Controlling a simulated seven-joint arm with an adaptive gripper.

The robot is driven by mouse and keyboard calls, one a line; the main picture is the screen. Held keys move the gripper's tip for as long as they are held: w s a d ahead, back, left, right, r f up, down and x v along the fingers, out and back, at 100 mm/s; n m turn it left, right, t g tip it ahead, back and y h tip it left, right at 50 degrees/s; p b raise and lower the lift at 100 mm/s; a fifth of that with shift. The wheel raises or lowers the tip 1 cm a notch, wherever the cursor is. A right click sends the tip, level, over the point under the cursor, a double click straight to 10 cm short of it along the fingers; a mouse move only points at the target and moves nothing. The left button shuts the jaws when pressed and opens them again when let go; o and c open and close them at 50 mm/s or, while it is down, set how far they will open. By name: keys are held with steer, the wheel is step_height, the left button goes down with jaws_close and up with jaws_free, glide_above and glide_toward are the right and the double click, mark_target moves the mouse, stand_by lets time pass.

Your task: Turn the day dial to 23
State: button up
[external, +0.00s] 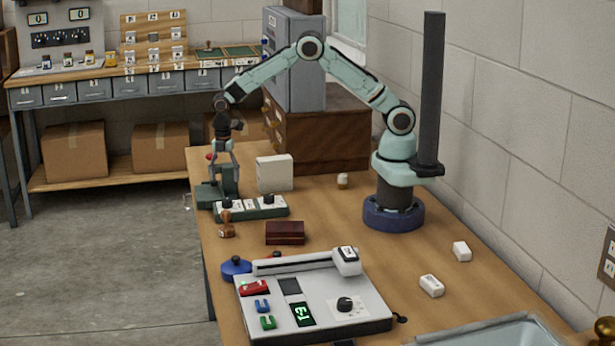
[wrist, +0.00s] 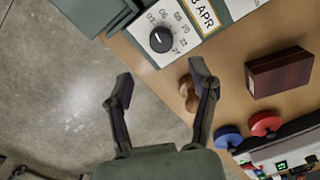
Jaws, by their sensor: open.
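The day dial (wrist: 160,40) is a round black knob on a white plate, with printed numbers around part of it, 03, 06 and 27 among them. A white mark shows on the knob, but I cannot tell which number it points to. A plate beside it reads APR (wrist: 203,14), with its day number partly cut off. In the external view, the dial (external: 226,203) appears at the left end of a low green unit (external: 265,213). My gripper (wrist: 160,82) is open and empty, apart from the dial. In the external view, my gripper (external: 224,158) hangs above that end.
A wooden stamp (external: 226,224) stands just in front of the unit, and a dark red box (external: 285,232) lies to its right. A white block (external: 274,173) stands behind. A grey panel with a knob (external: 345,305) is nearer the camera. Bare table lies right of the box.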

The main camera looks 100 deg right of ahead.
mark_target(227, 200)
step_height(227, 200, down, 7)
steer(key=shift+s+d+f, duration=0.1)
steer(key=shift+s, duration=0.05)
jaws_close()
